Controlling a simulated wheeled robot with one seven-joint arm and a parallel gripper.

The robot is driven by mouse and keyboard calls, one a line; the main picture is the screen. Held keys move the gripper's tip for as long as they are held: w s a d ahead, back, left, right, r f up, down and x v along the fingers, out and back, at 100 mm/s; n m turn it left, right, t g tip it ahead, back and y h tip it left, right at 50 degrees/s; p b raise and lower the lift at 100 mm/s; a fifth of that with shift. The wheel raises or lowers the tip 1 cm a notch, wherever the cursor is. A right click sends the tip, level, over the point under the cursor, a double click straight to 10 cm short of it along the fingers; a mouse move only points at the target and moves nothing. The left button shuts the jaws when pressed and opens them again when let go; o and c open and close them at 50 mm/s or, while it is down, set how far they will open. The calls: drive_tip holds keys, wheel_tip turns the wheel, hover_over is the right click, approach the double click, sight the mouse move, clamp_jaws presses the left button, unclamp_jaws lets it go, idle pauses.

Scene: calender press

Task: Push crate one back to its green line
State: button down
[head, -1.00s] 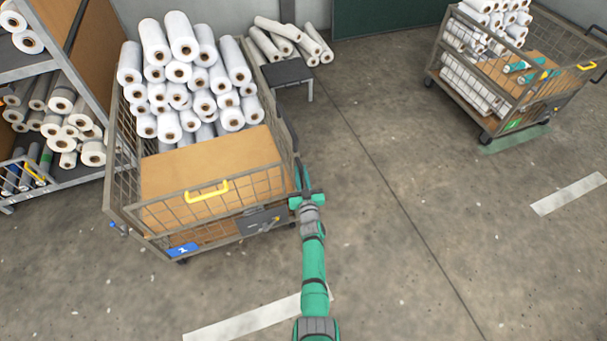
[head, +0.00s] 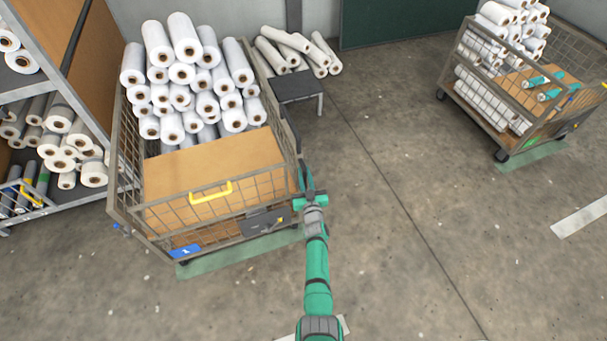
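Crate one (head: 215,205) is a wire-mesh cart with a blue "1" label at its front left corner and a yellow handle on its front panel. It is piled with white rolls. A green line (head: 240,253) shows on the floor along the crate's front bottom edge, partly under it. My gripper (head: 304,178) is at the crate's right front corner, by the dark bar on its right side. I cannot tell whether it touches the bar, or whether its fingers are open or shut.
A small dark step table (head: 297,88) stands behind the crate to the right, with loose rolls (head: 298,52) behind it. A shelf rack (head: 50,95) stands close at left. Another crate (head: 520,95) stands at upper right on its green line. The middle floor is clear.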

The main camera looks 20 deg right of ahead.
drive_tip(key=shift+w+r, duration=0.15)
drive_tip(key=shift+w, duration=0.15)
drive_tip(key=c, duration=1.7)
unclamp_jaws()
drive_tip(key=shift+s, duration=0.1)
drive_tip(key=shift+s, duration=0.15)
drive_tip(key=shift+s+f, duration=0.2)
drive_tip(key=v, duration=1)
drive_tip(key=shift+a+r, duration=0.15)
